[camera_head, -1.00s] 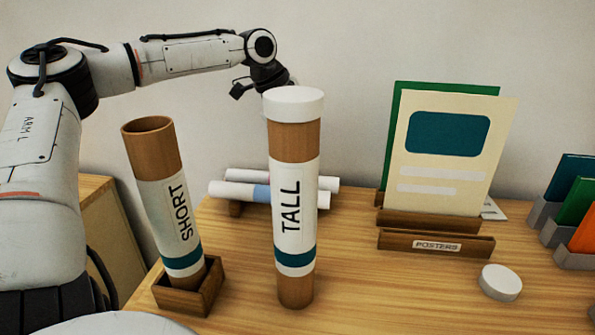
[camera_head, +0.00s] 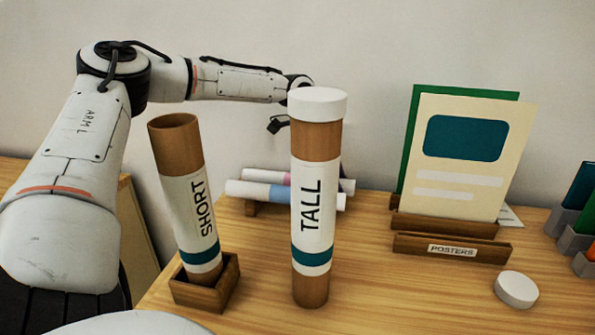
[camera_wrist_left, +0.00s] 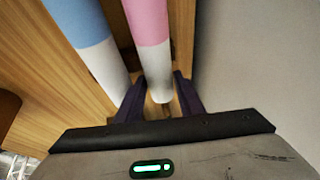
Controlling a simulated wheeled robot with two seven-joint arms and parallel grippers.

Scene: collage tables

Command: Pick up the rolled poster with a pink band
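The rolled poster with a pink band (camera_head: 272,177) lies behind the blue-banded roll (camera_head: 260,190) at the back of the table, partly hidden by the TALL tube (camera_head: 318,180). In the left wrist view, the pink-banded roll (camera_wrist_left: 150,50) runs down the picture to its white end. My left gripper (camera_wrist_left: 159,100) is open, with its dark fingers on either side of that white end. I cannot tell whether they touch it. In the head view the gripper is mostly hidden behind the TALL tube. My right gripper is in neither view.
The open SHORT tube (camera_head: 187,200) leans in a wooden holder (camera_head: 205,293). A white cap (camera_head: 516,289) lies at the right. A POSTERS rack (camera_head: 452,250) holds flat sheets, with grey holders (camera_head: 570,222) beyond it. The wall is behind the rolls.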

